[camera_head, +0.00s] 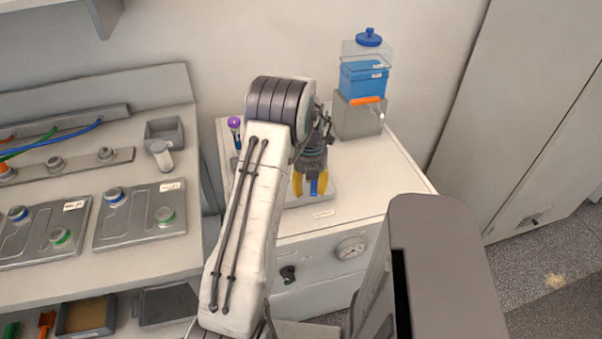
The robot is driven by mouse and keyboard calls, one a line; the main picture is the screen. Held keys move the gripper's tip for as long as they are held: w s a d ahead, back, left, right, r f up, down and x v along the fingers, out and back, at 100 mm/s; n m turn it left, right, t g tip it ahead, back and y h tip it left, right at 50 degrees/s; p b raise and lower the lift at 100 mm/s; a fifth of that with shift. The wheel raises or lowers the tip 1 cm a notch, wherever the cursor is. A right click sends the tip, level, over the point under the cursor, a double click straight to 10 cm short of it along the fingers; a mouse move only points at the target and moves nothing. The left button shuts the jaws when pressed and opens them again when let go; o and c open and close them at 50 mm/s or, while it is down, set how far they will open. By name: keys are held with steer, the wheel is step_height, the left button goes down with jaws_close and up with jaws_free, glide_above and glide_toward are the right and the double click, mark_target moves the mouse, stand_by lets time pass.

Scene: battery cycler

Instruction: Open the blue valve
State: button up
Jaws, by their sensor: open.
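My gripper (311,184) points down over the white cabinet top, with its yellow fingertips apart. A small blue piece (314,188) shows between the fingertips; I cannot tell whether it is a valve handle or whether the fingers touch it. A clear tank of blue liquid (362,82) with a blue lid knob (368,38) stands on a grey block behind and right of my gripper. An orange lever (366,101) sits at the tank's base. My arm hides part of the cabinet top.
A purple-topped item (234,122) stands left of my arm. The cabinet top (385,185) is clear at right. A tall pale cabinet (525,110) stands further right.

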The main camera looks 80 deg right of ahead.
steer(key=shift+o, duration=0.5)
steer(key=shift+s+d, duration=0.1)
steer(key=shift+s, duration=0.15)
steer(key=shift+r, duration=0.1)
steer(key=shift+c, duration=0.5)
